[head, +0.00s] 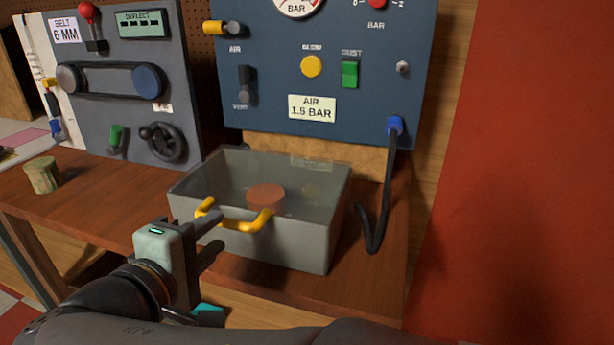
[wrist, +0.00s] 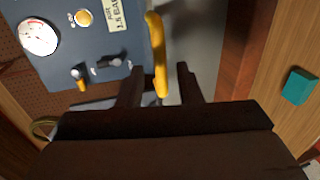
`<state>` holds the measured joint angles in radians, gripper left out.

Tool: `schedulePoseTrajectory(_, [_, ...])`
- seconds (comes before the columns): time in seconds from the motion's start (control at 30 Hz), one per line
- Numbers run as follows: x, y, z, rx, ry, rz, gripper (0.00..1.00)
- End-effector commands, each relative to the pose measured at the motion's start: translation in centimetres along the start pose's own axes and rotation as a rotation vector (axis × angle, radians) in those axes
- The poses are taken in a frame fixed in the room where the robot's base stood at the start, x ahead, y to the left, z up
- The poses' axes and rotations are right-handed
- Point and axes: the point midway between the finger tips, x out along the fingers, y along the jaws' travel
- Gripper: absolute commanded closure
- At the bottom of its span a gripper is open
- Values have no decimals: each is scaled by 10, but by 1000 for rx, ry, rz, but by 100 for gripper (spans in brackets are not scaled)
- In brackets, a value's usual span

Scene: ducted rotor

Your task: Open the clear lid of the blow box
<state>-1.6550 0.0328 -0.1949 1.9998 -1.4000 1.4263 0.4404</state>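The grey blow box (head: 285,242) stands on the wooden bench below the blue panel. Its clear lid (head: 228,170) appears to lie flat over the top, with a reddish-brown round piece (head: 265,196) visible through it. A yellow handle (head: 240,224) is at the front edge; it also shows in the wrist view (wrist: 157,50). My gripper (head: 214,238) is at the front left of the box, close to the handle's left end. In the wrist view my gripper (wrist: 158,86) has its two fingers apart, with the handle's end showing between them. Contact cannot be told.
The blue panel (head: 258,105) with switches and gauges rises behind the box. A black hose (head: 381,200) hangs at its right. A grey belt panel (head: 110,80) and a greenish cylinder (head: 42,175) are left. A teal block (head: 207,315) is below the bench front.

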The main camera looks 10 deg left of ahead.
Motion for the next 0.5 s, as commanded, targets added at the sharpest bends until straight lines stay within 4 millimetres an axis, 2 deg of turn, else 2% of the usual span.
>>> schedulePoseTrajectory(0.1, [22,-1,0,-1,-2,1,68])
schedulePoseTrajectory(0.2, [35,-1,0,0,-1,0,68])
schedulePoseTrajectory(0.33, [45,0,0,0,0,1,68])
schedulePoseTrajectory(0.5, [49,0,0,0,1,1,68])
